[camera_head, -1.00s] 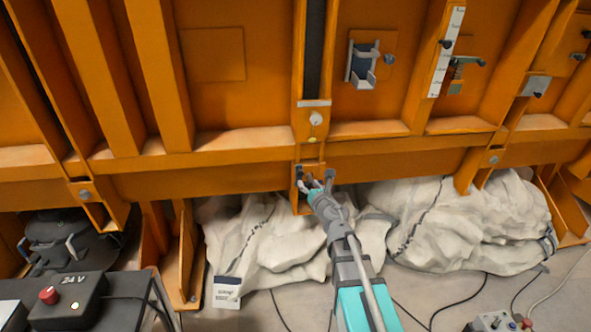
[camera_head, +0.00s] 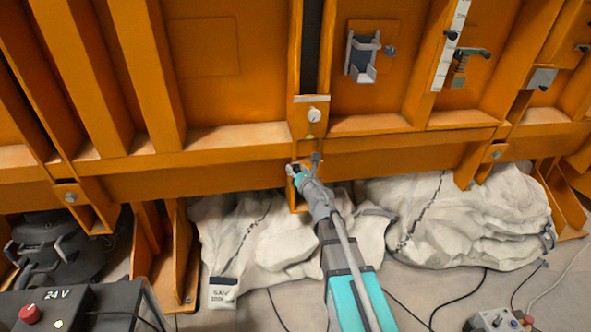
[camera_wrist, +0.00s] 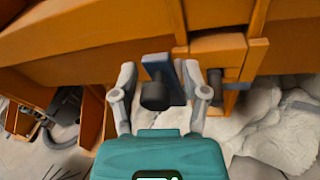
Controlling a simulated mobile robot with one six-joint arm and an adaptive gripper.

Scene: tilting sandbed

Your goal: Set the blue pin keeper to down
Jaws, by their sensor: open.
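The blue pin keeper (camera_wrist: 155,66) is a small blue plate with a dark round knob (camera_wrist: 155,97) in front, on the orange frame in the wrist view. My gripper (camera_wrist: 159,74) is open, with one grey finger on each side of the keeper and knob. Whether either finger touches it I cannot tell. In the head view my gripper (camera_head: 304,166) is at the orange bracket below the central post and hides most of the keeper there.
A grey cylindrical pin (camera_wrist: 216,82) sits in the bracket right of my gripper. White sacks (camera_head: 250,245) lie below the orange beam. A 24 V control box (camera_head: 55,310) stands at lower left. Cables cross the floor.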

